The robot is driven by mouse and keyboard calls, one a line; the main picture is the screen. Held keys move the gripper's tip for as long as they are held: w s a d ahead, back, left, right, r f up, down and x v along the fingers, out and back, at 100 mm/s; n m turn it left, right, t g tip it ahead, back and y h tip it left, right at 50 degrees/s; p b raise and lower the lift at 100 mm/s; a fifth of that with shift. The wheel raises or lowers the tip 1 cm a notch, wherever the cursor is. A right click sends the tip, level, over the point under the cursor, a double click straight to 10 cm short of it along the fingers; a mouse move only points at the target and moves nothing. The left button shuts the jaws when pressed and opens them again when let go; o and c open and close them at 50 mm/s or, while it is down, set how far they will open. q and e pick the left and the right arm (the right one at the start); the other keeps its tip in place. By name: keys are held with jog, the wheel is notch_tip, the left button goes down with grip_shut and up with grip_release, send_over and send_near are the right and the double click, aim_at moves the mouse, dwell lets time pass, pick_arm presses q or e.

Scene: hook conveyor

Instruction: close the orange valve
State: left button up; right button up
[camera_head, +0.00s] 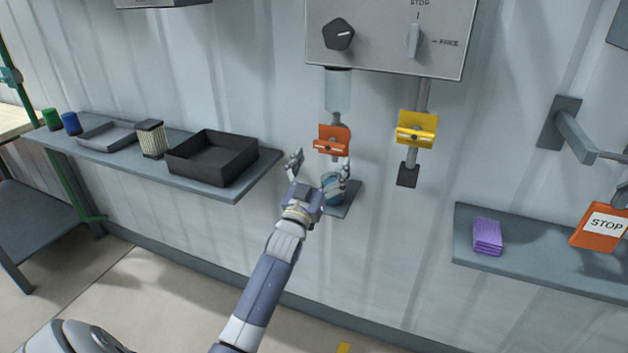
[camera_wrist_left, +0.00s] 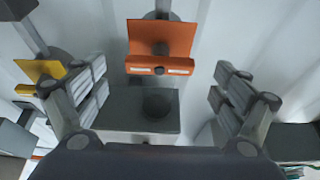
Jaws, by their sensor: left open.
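The orange valve (camera_head: 332,139) is a bent plate on a pipe on the wall, below a clear cylinder (camera_head: 338,92). It also shows in the wrist view (camera_wrist_left: 162,38), beyond the fingers and near the picture's middle. My left gripper (camera_head: 320,166) is just below the valve, with its fingers spread wide and nothing visible between them. In the wrist view its fingers (camera_wrist_left: 160,88) stand left and right of the valve, apart from it. A blue cup (camera_head: 331,188) is partly hidden behind the gripper. My right gripper is not in view.
A yellow valve (camera_head: 416,129) hangs to the right, under the grey control box (camera_head: 390,35). A small ledge (camera_head: 346,200) is beneath the orange valve. The left shelf (camera_head: 225,190) holds a black tray (camera_head: 205,168). The right shelf (camera_head: 540,272) holds purple pads (camera_head: 488,237).

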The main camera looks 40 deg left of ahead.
pick_arm(q)
jog(key=v, duration=0.7)
dwell(0.4)
